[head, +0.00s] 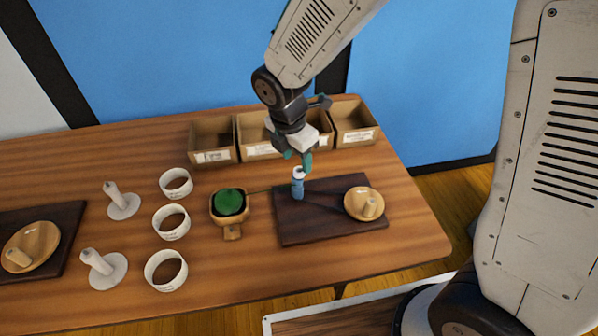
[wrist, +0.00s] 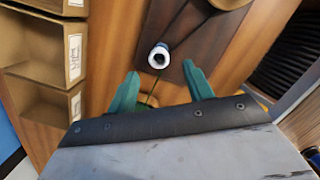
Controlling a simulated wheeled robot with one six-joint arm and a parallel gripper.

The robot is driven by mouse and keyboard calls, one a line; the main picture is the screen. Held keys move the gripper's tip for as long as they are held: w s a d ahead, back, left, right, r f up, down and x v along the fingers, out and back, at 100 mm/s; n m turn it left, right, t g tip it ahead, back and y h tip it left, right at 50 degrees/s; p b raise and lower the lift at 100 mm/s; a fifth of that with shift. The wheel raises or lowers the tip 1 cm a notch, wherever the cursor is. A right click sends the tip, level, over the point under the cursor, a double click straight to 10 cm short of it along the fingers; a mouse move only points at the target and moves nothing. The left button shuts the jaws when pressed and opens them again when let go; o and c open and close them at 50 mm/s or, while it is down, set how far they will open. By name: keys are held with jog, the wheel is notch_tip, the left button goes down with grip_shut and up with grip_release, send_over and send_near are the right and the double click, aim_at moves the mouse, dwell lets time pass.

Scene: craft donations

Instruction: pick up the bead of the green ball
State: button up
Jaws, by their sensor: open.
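A green ball (head: 230,202) sits in a wooden cup with a short handle (head: 232,232). A thin dark string runs from it toward a small upright blue piece with a white top (head: 297,183) on the dark board; this seems to be its bead, though I cannot see the string's end clearly. In the wrist view the blue piece (wrist: 159,57) shows its round white top with a dark hole, beyond the fingertips. My gripper (head: 298,160) is open and empty just above the blue piece. Its teal fingers (wrist: 164,80) are apart and do not enclose it.
The dark board (head: 300,228) also holds a wooden dish (head: 364,203) with a peg. Cardboard boxes (head: 212,140) line the back. White rings (head: 172,222) and white pegs on discs (head: 123,204) stand left. Another board with a dish (head: 30,246) lies far left.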

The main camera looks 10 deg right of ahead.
aim_at(298, 167)
jog(key=f, duration=0.4)
jog(key=shift+w+d, duration=0.3)
grip_shut()
